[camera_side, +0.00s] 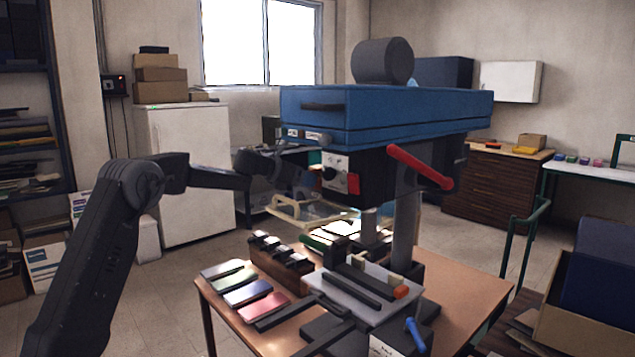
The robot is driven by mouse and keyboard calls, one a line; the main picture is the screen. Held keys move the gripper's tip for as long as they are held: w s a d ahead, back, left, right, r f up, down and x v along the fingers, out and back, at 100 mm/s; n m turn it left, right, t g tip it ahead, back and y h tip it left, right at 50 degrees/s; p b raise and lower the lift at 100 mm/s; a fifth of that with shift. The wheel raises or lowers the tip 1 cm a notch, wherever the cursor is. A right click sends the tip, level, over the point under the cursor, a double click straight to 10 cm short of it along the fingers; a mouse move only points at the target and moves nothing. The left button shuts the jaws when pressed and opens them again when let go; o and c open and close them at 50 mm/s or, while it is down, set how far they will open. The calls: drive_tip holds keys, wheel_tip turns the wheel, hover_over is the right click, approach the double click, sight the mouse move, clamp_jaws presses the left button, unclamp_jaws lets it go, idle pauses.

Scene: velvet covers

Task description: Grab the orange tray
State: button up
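No tray that is clearly orange stands out on the work table. A pale yellow-tan frame with a clear middle (318,212) sits under the front of the blue-topped machine; I cannot tell if it is the tray. My arm reaches in from the left, and my gripper (290,178) is dark against the dark machine front, above the pale frame. Its fingers cannot be made out, so I cannot tell if it is open or touching anything. A small flat orange-yellow item (524,150) lies on the far brown cabinet.
The machine (390,112) has a red lever (420,167) and grey posts. Green, blue and pink covers (248,293) lie at the left of the wooden table (465,300). A dark block rack (281,262) stands behind them. A box (590,310) is at lower right.

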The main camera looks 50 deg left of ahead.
drive_tip(key=c, duration=0.6)
drive_tip(key=shift+c, duration=0.3)
drive_tip(key=shift+r, duration=0.1)
